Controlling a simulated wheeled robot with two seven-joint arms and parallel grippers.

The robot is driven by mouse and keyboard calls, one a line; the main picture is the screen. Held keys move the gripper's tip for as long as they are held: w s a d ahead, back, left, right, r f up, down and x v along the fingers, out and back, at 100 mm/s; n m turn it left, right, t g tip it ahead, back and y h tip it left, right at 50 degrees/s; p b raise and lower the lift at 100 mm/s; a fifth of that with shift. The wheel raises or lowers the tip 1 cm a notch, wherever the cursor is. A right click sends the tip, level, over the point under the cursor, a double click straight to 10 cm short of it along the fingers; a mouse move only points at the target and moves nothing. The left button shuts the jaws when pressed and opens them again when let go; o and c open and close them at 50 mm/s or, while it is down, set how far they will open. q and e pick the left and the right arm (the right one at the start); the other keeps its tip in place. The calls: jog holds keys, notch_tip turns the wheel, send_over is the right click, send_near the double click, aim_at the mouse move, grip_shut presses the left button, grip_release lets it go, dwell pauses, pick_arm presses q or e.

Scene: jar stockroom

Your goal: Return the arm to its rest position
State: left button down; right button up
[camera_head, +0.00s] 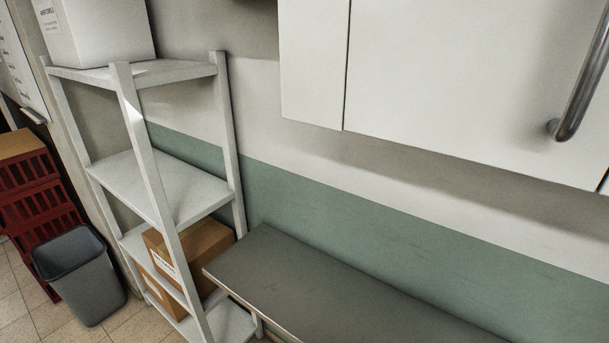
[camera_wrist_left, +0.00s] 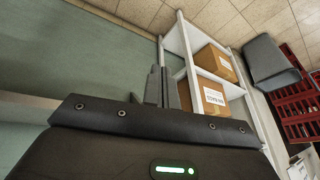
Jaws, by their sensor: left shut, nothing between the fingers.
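My left gripper (camera_wrist_left: 159,88) shows in the left wrist view, its two dark fingers together and nothing between them. It is in the air, with the green wall band and the white shelf behind it. Neither arm nor gripper shows in the head view. My right gripper is in neither view.
A white shelf unit (camera_head: 164,187) holds cardboard boxes (camera_head: 203,245) low and a white box (camera_head: 100,28) on top. A grey worktop (camera_head: 290,285) is bare where seen. White wall cupboards (camera_head: 450,70) hang above it. A grey bin (camera_head: 80,275) and red crates (camera_head: 28,185) stand at left.

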pick_arm(q)
jog(key=s+d+f+n+g, duration=0.1)
jog(key=s+g, duration=0.1)
jog(key=s, duration=0.6)
notch_tip(320, 180, down, 35)
jog(key=s+g+b, duration=0.1)
jog(key=s+b, duration=0.1)
jog(key=b, duration=0.4)
jog(key=s+a+f+g+b, duration=0.1)
jog(key=s+f+b, duration=0.3)
jog(key=s+f, duration=1.1)
notch_tip(320, 180, down, 2)
jog(key=shift+s+a, duration=0.2)
jog(key=shift+a, duration=0.25)
